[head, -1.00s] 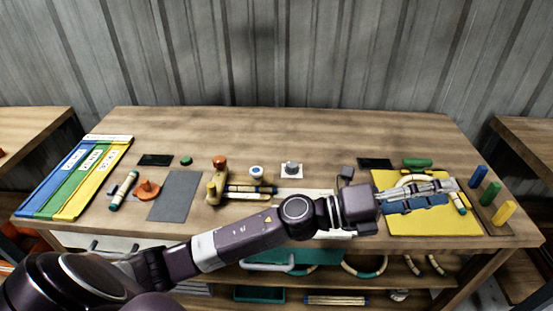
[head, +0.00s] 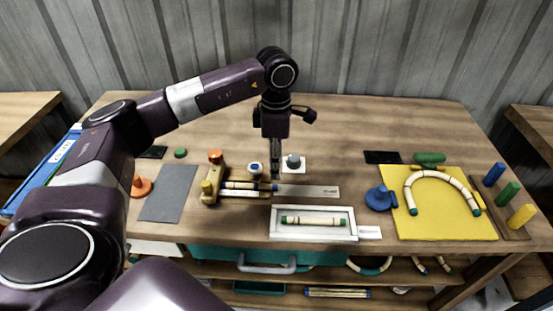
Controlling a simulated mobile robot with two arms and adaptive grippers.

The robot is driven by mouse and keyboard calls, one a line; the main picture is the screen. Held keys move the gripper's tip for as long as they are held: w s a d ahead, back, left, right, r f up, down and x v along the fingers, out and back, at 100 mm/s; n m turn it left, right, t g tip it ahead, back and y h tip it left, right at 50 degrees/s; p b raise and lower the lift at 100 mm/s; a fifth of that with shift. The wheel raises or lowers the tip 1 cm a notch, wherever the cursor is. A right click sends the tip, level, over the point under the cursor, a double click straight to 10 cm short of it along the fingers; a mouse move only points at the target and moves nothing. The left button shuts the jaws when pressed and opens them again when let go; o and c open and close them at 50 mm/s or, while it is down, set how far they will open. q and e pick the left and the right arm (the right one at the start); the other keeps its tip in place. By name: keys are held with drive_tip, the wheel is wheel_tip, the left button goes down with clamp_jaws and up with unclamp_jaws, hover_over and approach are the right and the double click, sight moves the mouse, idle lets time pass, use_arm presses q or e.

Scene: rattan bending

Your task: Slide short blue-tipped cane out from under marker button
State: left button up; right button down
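Two straight canes lie one behind the other, close together, by the wooden block with the orange knob. The rear cane (head: 248,185) has dark blue bands; the front cane (head: 246,194) is partly hidden by the block. A small white button with a blue top (head: 255,169) stands just behind them. I cannot tell whether it touches a cane or which cane is shorter. My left gripper (head: 276,174) points straight down at the canes' right end, beside the button. Its fingers look close together, seen edge-on; nothing is clearly held. My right gripper is out of view.
A grey knob on a white plate (head: 293,163) stands right of the gripper. A ruler strip (head: 310,191) and a white tray (head: 274,223) holding a green-tipped cane lie in front. A blue knob (head: 379,198) stands beside the yellow board (head: 440,229), which bears a curved cane.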

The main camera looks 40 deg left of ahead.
sight(276, 185)
use_arm(q)
drive_tip(key=shift+f, duration=0.1)
drive_tip(key=shift+f, duration=0.25)
drive_tip(key=shift+f+p, duration=0.85)
drive_tip(key=shift+f, duration=2.75)
drive_tip(key=shift+c, duration=0.7)
clamp_jaws()
